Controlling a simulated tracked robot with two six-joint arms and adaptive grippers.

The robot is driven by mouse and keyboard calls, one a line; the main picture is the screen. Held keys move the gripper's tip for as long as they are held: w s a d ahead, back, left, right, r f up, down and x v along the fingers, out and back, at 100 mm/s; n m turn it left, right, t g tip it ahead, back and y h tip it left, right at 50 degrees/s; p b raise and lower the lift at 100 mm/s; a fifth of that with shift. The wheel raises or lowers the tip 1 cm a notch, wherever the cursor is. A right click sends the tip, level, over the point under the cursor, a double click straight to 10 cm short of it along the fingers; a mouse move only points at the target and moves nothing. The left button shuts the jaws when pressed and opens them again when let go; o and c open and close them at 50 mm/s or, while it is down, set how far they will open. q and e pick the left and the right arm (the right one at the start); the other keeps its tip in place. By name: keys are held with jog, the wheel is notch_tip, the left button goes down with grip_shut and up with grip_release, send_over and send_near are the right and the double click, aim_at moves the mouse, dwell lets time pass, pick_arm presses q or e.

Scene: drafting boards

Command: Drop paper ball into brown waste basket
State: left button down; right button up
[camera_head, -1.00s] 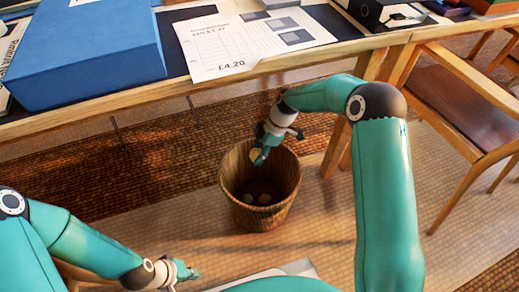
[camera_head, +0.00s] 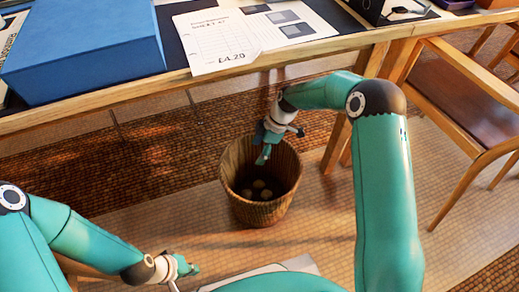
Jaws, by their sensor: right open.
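The brown waste basket (camera_head: 262,213) stands on the floor below the table, its mouth facing up. Three pale paper balls (camera_head: 258,184) lie at its bottom. My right gripper (camera_head: 263,160) points down over the basket's mouth, open, with no ball seen between its fingers. My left gripper (camera_head: 188,268) is low at the bottom of the view, to the left of the basket and apart from it. Its fingers are too small to read.
A wooden table edge (camera_head: 300,62) runs behind the basket, with a blue box (camera_head: 85,50) and a price sheet (camera_head: 225,40) on top. A wooden chair (camera_head: 470,110) stands at the right. The floor left of the basket is clear.

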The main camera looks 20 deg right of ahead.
jog(key=s+d+r, duration=0.1)
jog(key=d+r, duration=0.3)
jog(key=d, duration=1)
jog(key=shift+r, duration=0.15)
jog(key=shift+a, duration=0.1)
